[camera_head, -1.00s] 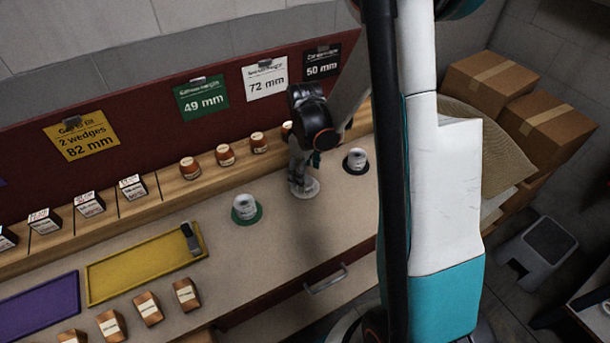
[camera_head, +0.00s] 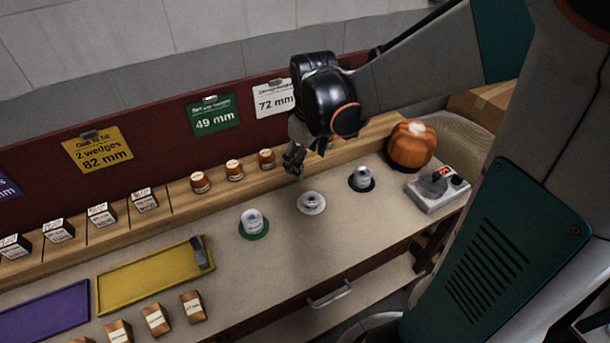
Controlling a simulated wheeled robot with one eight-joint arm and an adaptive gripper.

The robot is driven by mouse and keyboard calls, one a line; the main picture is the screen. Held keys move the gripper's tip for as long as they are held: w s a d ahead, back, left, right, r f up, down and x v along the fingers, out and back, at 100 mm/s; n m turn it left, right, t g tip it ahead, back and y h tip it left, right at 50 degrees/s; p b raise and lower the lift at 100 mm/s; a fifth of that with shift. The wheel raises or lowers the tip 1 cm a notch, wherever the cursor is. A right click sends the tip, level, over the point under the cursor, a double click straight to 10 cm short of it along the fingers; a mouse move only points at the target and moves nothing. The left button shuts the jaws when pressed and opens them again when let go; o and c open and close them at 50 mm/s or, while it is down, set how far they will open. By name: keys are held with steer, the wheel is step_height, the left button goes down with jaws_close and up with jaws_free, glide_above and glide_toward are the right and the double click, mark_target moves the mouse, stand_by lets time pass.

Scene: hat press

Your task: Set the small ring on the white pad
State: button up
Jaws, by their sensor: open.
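The white pad (camera_head: 304,210) lies on the counter between the green and black pads. A small pale ring (camera_head: 312,199) sits on the white pad, lower than the pieces on either side. My gripper (camera_head: 294,170) is above and a little left of the white pad, pointing down. Its jaws are open and empty, apart from the ring.
Pale round pieces stand on the green pad (camera_head: 245,236) and the black pad (camera_head: 370,188). An orange round object (camera_head: 411,146) and a grey device with a red display (camera_head: 438,189) are at right. A yellow tray (camera_head: 150,277) and purple tray (camera_head: 45,314) lie left.

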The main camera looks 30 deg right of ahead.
steer(key=s+a+r+m+t, duration=0.2)
steer(key=s+a+r, duration=0.1)
steer(key=s, duration=0.3)
steer(key=s+a+r+m+t, duration=0.3)
steer(key=s+a+r, duration=0.1)
steer(key=s+r, duration=0.2)
steer(key=shift+s+a, duration=0.15)
steer(key=shift+s, duration=0.5)
steer(key=shift+r, duration=0.1)
